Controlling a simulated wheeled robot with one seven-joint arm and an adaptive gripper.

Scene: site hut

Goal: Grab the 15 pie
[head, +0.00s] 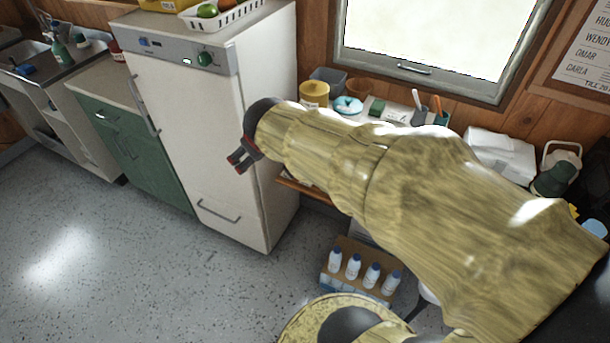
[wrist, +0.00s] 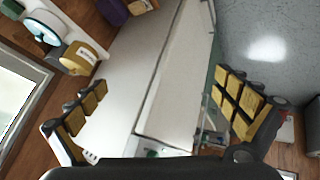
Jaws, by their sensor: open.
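I cannot make out any pie or a label reading 15 in either view. My gripper (head: 241,161) is in front of the right side of the white fridge (head: 210,120) in the head view, held well above the floor. In the wrist view my gripper (wrist: 160,104) is open, its yellow-padded fingers wide apart with nothing between them. The fridge's white side and front (wrist: 180,85) lie beyond the fingers. The fridge door is shut. My arm hides part of the shelf under the window.
A yellow tub (head: 314,93) and a blue ring-shaped item (head: 348,105) stand under the window. A white basket (head: 225,14) with fruit sits on the fridge. A box of bottles (head: 360,270) stands on the floor. The floor at left is clear.

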